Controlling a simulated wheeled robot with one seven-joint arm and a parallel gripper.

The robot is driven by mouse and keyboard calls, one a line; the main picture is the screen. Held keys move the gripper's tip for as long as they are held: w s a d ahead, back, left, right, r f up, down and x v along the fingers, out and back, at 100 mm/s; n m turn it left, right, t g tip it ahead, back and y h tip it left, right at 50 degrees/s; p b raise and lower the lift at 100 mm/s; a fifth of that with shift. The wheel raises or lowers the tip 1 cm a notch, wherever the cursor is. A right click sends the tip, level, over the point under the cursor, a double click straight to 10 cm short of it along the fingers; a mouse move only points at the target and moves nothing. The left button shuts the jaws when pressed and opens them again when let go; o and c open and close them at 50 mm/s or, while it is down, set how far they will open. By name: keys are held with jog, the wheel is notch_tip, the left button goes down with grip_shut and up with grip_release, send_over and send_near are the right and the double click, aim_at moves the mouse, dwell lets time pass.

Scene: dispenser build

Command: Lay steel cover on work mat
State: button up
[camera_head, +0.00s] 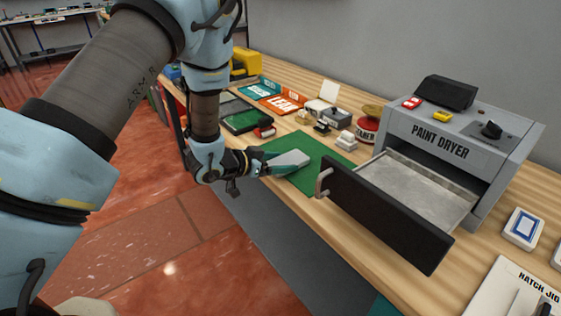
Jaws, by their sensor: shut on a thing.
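My gripper (262,162) is shut on a flat, pale grey-green plate, which looks like the steel cover (289,161). The cover sticks out to the right of the fingers, over the green work mat (312,177). I cannot tell whether the cover touches the mat or is held just above it. The gripper comes in from the mat's left side, at the bench's front edge. The fingertips are small and partly hidden by the cover and the wrist.
The paint dryer (441,142) stands to the right, its drawer (385,213) pulled out close to the mat. Small parts and a red round thing (367,129) lie behind the mat. A hatch jig (514,291) lies at lower right.

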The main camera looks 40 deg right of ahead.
jog(key=o, duration=1.3)
jog(key=shift+r, duration=0.2)
jog(key=b+v, duration=0.2)
jog(key=v, duration=1)
jog(key=shift+f, duration=0.1)
